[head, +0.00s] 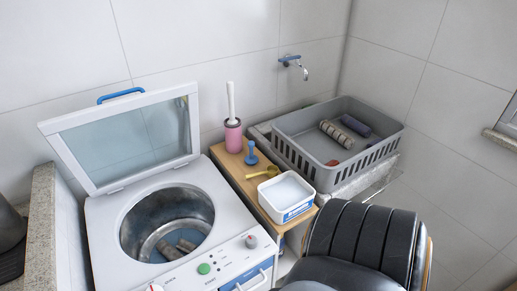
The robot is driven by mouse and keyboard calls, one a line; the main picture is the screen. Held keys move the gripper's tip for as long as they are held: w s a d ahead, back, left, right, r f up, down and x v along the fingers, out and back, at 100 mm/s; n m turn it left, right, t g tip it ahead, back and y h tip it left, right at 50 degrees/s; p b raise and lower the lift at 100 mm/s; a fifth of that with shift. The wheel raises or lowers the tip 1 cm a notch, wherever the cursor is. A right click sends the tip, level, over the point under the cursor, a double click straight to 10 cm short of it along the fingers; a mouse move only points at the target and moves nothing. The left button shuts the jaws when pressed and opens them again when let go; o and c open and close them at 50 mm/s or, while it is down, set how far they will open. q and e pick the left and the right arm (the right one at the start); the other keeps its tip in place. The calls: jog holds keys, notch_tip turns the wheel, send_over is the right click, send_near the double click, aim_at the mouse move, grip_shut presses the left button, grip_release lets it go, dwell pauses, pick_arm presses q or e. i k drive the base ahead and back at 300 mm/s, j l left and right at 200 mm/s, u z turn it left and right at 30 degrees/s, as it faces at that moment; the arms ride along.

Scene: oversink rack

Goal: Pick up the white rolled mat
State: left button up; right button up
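No plainly white rolled mat stands out in the head view. Two rolls lie in the grey basket (330,178): a beige-and-dark banded roll (337,134) and a plain dark purple-grey roll (356,125) behind it to the right. Two small greyish-beige rolls (168,249) lie at the bottom of the open washer's metal drum; their true colour is hard to tell in the shade. Neither of my grippers is in view.
The washer (95,215) has its lid raised at the back. A wooden shelf beside it holds a pink brush holder (233,138), a blue-handled item (251,153), a yellow scoop (263,172) and a white tub (286,213).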

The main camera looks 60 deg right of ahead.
aim_at(340, 137)
jog(key=z, duration=1.45)
jog(key=i+l+z, duration=0.2)
jog(key=z, duration=0.25)
jog(key=i+z, duration=0.25)
jog(key=z, duration=0.2)
